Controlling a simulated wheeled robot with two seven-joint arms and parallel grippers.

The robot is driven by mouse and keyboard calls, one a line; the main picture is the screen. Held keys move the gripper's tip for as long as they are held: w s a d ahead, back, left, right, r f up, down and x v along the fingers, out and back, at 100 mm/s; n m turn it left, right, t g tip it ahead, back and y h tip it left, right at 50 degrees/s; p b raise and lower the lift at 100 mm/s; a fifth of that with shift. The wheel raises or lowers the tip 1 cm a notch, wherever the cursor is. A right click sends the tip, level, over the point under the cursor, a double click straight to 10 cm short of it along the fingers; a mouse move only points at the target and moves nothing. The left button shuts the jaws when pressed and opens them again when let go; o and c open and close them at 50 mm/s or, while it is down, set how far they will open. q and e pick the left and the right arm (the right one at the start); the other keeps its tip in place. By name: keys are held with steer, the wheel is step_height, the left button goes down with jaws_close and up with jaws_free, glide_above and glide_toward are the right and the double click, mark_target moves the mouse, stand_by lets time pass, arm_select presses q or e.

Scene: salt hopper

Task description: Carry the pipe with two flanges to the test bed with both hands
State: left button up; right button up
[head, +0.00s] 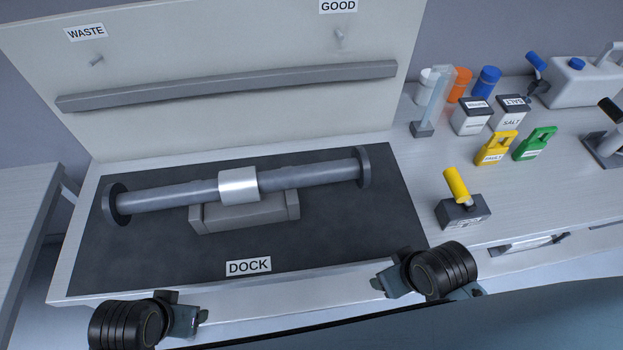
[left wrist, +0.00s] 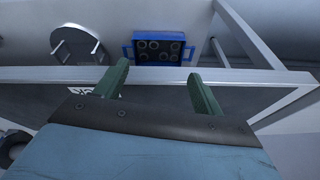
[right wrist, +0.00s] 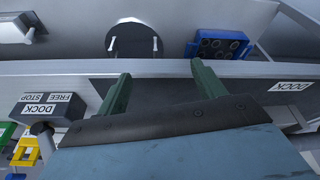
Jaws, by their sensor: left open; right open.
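The grey pipe (head: 297,177) with a flange at each end lies across the dark dock mat (head: 330,235) in the head view. Its left flange (head: 116,204) and right flange (head: 364,167) are clear of the mat's edges. A bright silver sleeve (head: 238,185) is around its middle, above a grey cradle (head: 246,213). My left gripper (head: 203,316) is open and empty at the bench's front edge, lower left. My right gripper (head: 378,285) is open and empty at the front edge, right of the DOCK label. I cannot identify the test bed.
A back panel with a grey rail (head: 230,86) and WASTE and GOOD labels stands behind the dock. A yellow-handled block (head: 462,210) stands right of the mat, with yellow (head: 495,149) and green (head: 534,144) tags, jars and a jug (head: 585,82) beyond. A blue crate (left wrist: 158,49) shows in the left wrist view.

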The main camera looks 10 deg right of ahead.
arm_select(q)
step_height(320, 180, up, 6)
steer(key=w+m, duration=0.2)
steer(key=w, duration=0.1)
arm_select(e)
step_height(320, 180, up, 7)
steer(key=w+a+n+y, duration=0.1)
steer(key=w+a+n, duration=0.1)
steer(key=w, duration=0.1)
arm_select(q)
steer(key=m+y+p, duration=0.1)
steer(key=m+y, duration=0.4)
steer(key=m, duration=0.7)
glide_toward(159, 200)
steer(key=shift+w+a+r, duration=0.1)
steer(key=shift+w+r, duration=0.2)
steer(key=shift+r, duration=0.15)
arm_select(e)
steer(key=n+y, duration=0.3)
steer(key=n, duration=1.1)
glide_toward(330, 169)
steer(key=shift+s+d+r, duration=0.2)
steer(key=shift+d+r, duration=0.1)
steer(key=shift+r, duration=0.25)
